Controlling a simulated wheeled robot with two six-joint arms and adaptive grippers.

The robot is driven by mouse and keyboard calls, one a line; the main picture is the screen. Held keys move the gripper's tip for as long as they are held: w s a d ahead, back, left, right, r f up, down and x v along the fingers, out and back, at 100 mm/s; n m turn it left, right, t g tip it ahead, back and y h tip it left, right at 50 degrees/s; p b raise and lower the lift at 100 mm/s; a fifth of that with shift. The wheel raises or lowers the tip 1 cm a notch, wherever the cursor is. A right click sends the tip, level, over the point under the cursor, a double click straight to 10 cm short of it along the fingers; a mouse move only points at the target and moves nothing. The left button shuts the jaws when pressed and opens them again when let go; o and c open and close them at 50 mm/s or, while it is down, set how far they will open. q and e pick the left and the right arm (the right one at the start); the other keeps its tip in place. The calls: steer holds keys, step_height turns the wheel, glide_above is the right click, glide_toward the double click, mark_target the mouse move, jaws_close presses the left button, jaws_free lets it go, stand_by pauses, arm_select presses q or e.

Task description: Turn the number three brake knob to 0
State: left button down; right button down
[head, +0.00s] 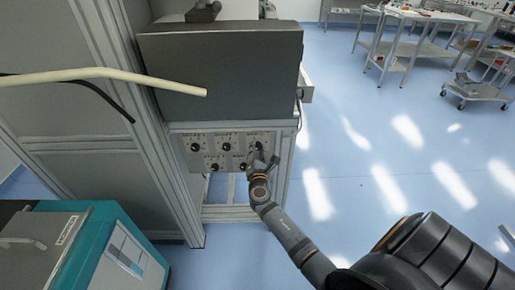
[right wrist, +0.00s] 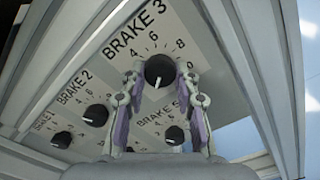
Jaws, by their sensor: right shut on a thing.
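The number three brake knob (right wrist: 159,70) is black and round, on a light panel below the printed label BRAKE 3 in the right wrist view. Its white pointer mark points down, slightly left. Some dial numbers show above it; the 0 is not clear. My right gripper (right wrist: 160,74) has one finger on each side of the knob and is shut on it. In the head view the knob (head: 259,146) is at the panel's upper right, with my right gripper (head: 261,160) against it. My left gripper is not in view.
Other black knobs sit close by: brake 2 (right wrist: 96,115), brake 1 (right wrist: 61,139) and brake 5 (right wrist: 175,135). A grey box (head: 220,60) overhangs the panel (head: 200,138). A metal frame post (right wrist: 262,80) stands right of it. Blue floor (head: 350,160) is clear to the right.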

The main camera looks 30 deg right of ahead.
steer(key=shift+f+n, duration=0.1)
steer(key=shift+n, duration=0.7)
steer(key=shift+n+p, duration=0.3)
steer(key=c, duration=1)
jaws_free()
steer(key=v, duration=1.2)
